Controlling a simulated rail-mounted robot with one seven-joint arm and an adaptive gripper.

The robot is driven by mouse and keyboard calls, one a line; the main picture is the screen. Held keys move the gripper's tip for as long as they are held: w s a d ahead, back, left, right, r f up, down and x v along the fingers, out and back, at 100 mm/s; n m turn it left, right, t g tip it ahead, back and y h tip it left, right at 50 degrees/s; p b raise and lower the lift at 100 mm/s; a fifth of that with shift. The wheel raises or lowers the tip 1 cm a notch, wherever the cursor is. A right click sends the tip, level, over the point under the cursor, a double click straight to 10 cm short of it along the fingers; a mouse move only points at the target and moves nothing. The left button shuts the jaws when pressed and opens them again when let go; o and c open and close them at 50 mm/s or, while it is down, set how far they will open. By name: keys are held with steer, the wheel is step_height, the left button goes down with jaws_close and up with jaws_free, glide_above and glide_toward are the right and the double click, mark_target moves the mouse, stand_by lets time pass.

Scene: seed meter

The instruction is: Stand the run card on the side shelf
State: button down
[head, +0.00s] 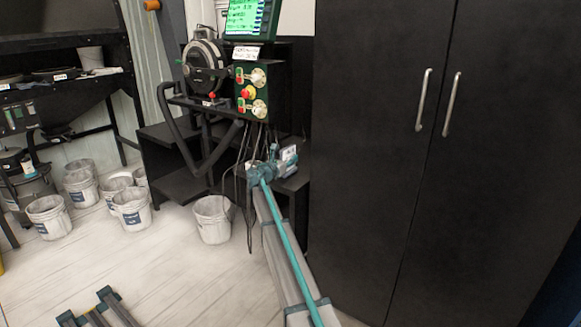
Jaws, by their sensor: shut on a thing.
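My arm reaches from the bottom of the head view to a dark shelf (297,181) beside the black cabinet. My gripper (284,163) is at the arm's far end, just over this shelf. It is shut on a small white card (289,153) with dark marks, which looks like the run card. The card appears roughly upright and slightly tilted. I cannot tell whether its lower edge touches the shelf. The fingers are small and partly hidden.
A control box (253,92) with knobs and a green screen (247,18) stand above the shelf. Dark cables hang beside my gripper. A tall black cabinet (380,140) closes off the right. White buckets (213,218) stand on the floor at left. The front floor is mostly clear.

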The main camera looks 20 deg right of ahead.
steer(key=shift+s+f, duration=0.1)
steer(key=shift+f, duration=0.8)
steer(key=shift+f, duration=0.1)
steer(key=c, duration=1.1)
jaws_free()
steer(key=p+v, duration=0.2)
steer(key=v, duration=1)
steer(key=shift+p, duration=0.3)
